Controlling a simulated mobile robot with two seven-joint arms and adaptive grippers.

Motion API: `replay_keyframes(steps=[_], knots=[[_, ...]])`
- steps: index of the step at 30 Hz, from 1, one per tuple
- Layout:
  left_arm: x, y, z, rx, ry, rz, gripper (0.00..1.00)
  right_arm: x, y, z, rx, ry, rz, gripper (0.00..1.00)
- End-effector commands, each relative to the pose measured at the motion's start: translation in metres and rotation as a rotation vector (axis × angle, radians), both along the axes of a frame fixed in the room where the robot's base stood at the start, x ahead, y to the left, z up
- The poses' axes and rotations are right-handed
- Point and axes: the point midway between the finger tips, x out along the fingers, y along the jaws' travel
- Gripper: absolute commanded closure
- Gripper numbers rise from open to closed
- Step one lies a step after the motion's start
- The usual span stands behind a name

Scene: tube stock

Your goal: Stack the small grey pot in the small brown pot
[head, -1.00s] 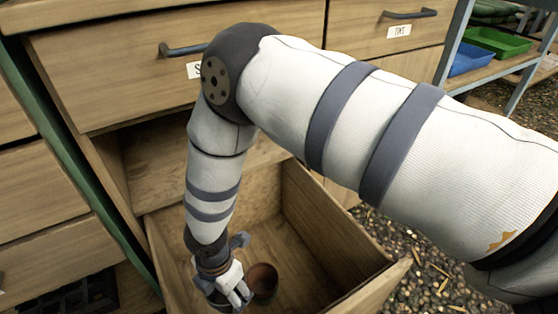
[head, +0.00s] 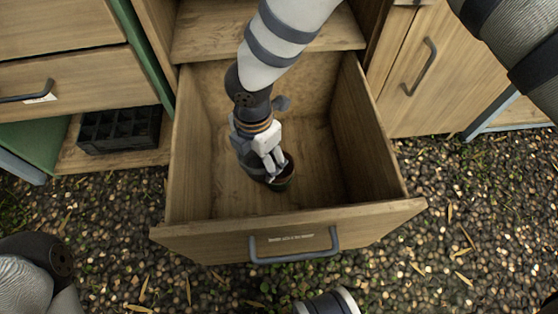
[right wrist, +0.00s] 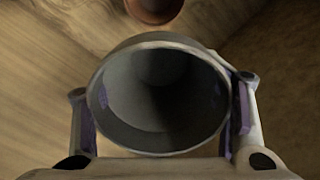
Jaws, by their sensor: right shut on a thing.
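My right gripper (head: 268,160) reaches down into the open drawer. In the right wrist view its fingers (right wrist: 162,115) are shut on the small grey pot (right wrist: 155,100), one on each side, and its open mouth faces the camera. The small brown pot (right wrist: 153,8) shows at the top edge of that view, beyond the grey pot and cut off by the frame. In the head view the brown pot (head: 284,181) is in the drawer, right by the fingertips and partly covered by them. Whether the two pots touch cannot be told. My left gripper is out of view.
The wooden drawer (head: 375,150) has walls around the pots and a front with a grey handle (head: 295,245). Its floor is bare around them. A black crate (head: 120,130) sits on a low shelf at left. Pebbled ground (head: 440,200) surrounds the drawer.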

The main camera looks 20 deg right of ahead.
Motion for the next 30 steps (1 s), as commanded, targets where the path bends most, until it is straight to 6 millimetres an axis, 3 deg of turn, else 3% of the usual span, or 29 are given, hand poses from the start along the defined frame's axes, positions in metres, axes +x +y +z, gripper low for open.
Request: replay_keyframes(steps=[3, 6, 13, 18, 30], knots=[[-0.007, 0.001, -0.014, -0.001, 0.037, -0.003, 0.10, 0.015, -0.027, -0.034, 0.003, 0.008, -0.005, 0.63], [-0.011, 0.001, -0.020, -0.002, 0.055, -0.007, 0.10, 0.024, -0.040, -0.051, 0.001, 0.006, -0.003, 0.63], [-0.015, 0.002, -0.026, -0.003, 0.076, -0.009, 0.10, 0.034, -0.056, -0.070, 0.001, 0.002, -0.002, 0.63], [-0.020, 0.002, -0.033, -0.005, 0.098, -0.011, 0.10, 0.034, -0.056, -0.100, 0.000, 0.002, 0.000, 0.63], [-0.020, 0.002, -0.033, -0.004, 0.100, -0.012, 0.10, 0.034, -0.056, -0.104, 0.001, 0.000, 0.000, 0.63]])
